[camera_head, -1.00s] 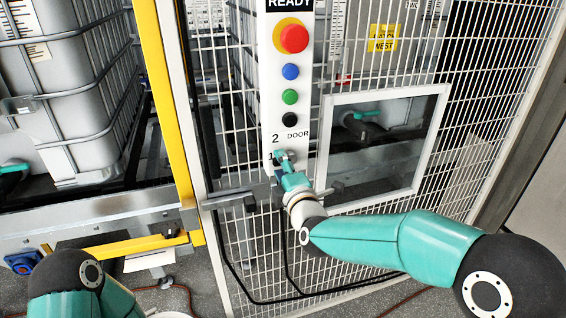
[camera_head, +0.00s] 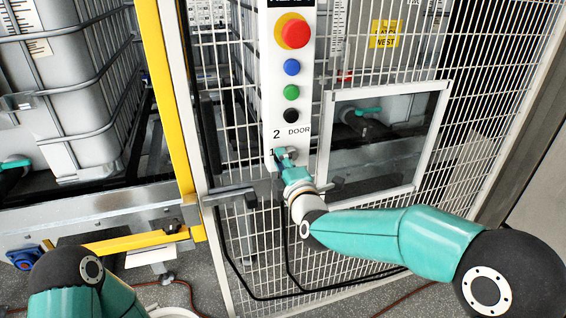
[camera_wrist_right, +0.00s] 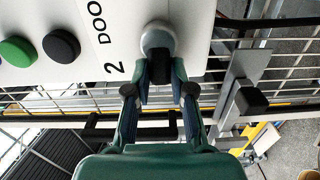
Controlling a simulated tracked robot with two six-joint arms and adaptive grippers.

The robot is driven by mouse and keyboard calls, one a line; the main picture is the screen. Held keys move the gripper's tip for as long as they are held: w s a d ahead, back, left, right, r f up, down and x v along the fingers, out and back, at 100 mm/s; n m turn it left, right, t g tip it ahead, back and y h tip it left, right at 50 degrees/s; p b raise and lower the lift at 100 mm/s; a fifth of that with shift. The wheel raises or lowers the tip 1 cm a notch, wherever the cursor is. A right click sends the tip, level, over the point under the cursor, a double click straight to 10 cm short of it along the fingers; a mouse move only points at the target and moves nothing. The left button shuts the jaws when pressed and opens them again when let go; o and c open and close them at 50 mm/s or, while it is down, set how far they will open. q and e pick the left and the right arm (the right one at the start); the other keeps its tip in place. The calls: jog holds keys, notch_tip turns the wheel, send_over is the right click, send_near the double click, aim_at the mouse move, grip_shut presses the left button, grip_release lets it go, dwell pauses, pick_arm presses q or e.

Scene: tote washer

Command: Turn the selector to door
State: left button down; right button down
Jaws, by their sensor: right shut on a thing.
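The selector is at the low end of the white control panel (camera_head: 268,100), below the buttons, with the marks 1, 2 and DOOR around it. In the right wrist view it shows as a round grey base (camera_wrist_right: 158,36) with a dark handle. My right gripper (camera_head: 287,160) is at the selector. In the right wrist view its two fingers (camera_wrist_right: 159,78) are shut on the handle, one on each side. The fingers hide part of the handle, so I cannot tell which mark it points to. Part of my left arm shows at the lower left; its gripper is out of view.
Red (camera_head: 295,34), blue (camera_head: 292,73), green (camera_head: 291,92) and black (camera_head: 291,115) buttons stand above the selector. White wire mesh fencing (camera_head: 460,130) surrounds the panel, with a framed window (camera_head: 385,140) on its right. A grey latch bar (camera_head: 228,196) lies just left of the gripper.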

aim_at(294, 142)
jog(key=m+b, duration=0.3)
jog(key=m, duration=0.1)
jog(key=d+r+m+b, duration=0.1)
jog(key=m+b, duration=0.2)
jog(key=m, duration=0.1)
jog(key=r+m+b, duration=0.1)
jog(key=m+b, duration=0.1)
jog(key=m, duration=0.2)
jog(key=shift+w+d+m+b, duration=0.25)
jog(key=shift+d+m+b, duration=0.1)
jog(key=shift+m+b, duration=0.05)
jog(key=m+b, duration=0.1)
jog(key=d+m+b, duration=0.1)
jog(key=m, duration=0.1)
jog(key=shift+w+r+m, duration=0.15)
jog(key=shift+m, duration=0.15)
jog(key=m, duration=0.1)
jog(key=m+b, duration=0.1)
jog(key=m, duration=0.1)
jog(key=d+m+b, duration=0.1)
jog(key=m, duration=0.1)
jog(key=shift+w+d, duration=0.1)
jog(key=shift+w, duration=0.15)
jog(key=c, duration=1)
grip_release()
jog(key=shift+r, duration=0.1)
